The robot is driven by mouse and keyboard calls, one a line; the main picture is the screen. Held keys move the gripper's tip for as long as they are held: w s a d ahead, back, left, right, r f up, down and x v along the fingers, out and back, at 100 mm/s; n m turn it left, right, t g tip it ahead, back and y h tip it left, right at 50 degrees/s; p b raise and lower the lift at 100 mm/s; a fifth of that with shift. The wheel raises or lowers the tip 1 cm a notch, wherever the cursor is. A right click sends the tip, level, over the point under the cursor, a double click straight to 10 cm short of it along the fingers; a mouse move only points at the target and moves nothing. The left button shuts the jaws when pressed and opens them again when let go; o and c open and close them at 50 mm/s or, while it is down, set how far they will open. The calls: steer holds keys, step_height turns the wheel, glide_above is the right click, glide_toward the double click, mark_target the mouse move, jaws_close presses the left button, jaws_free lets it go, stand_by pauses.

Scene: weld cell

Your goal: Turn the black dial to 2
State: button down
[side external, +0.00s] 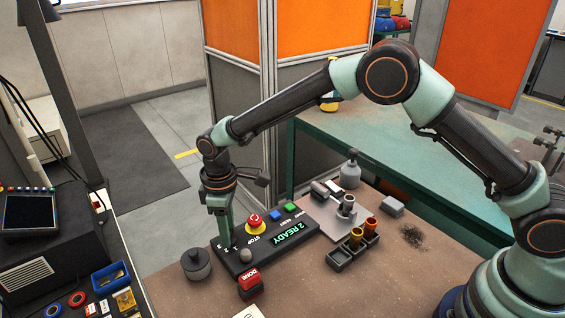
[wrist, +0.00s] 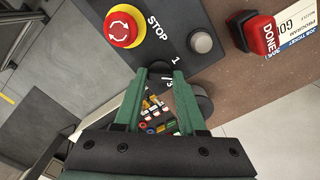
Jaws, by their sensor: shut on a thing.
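My gripper (side external: 226,243) is lowered to the left end of the dark control panel (side external: 262,256). It also shows in the wrist view (wrist: 160,73), with its green fingers shut on the black dial (wrist: 159,67). Only a small dark part of the dial shows between the fingertips; its pointer is hidden. The printed numbers 1 and 3 show beside the fingers in the wrist view; I cannot read where the dial points.
A red STOP button (side external: 255,220), a grey knob (side external: 246,255) and blue (side external: 275,216) and green (side external: 291,207) buttons are on the panel. A red DONE button (side external: 249,278) stands in front. A dark round pot (side external: 196,265) sits close left. A rack (side external: 347,256) holds orange cylinders.

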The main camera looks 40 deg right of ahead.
steer(key=shift+m, duration=0.4)
steer(key=shift+c, duration=2.4)
jaws_free()
step_height(320, 180, up, 12)
steer(key=shift+r, duration=0.15)
steer(key=s+d+r+m+t, duration=0.25)
steer(key=s+d+r, duration=0.3)
steer(key=d, duration=0.35)
steer(key=s+d+r+m+t, duration=0.1)
steer(key=s+d+r+m, duration=0.4)
steer(key=d, duration=0.5)
steer(key=s+d+f+m+t, duration=0.1)
steer(key=s+d+t, duration=0.1)
steer(key=s+d, duration=0.3)
steer(key=shift+s+f, duration=0.2)
steer(key=shift+s, duration=0.8)
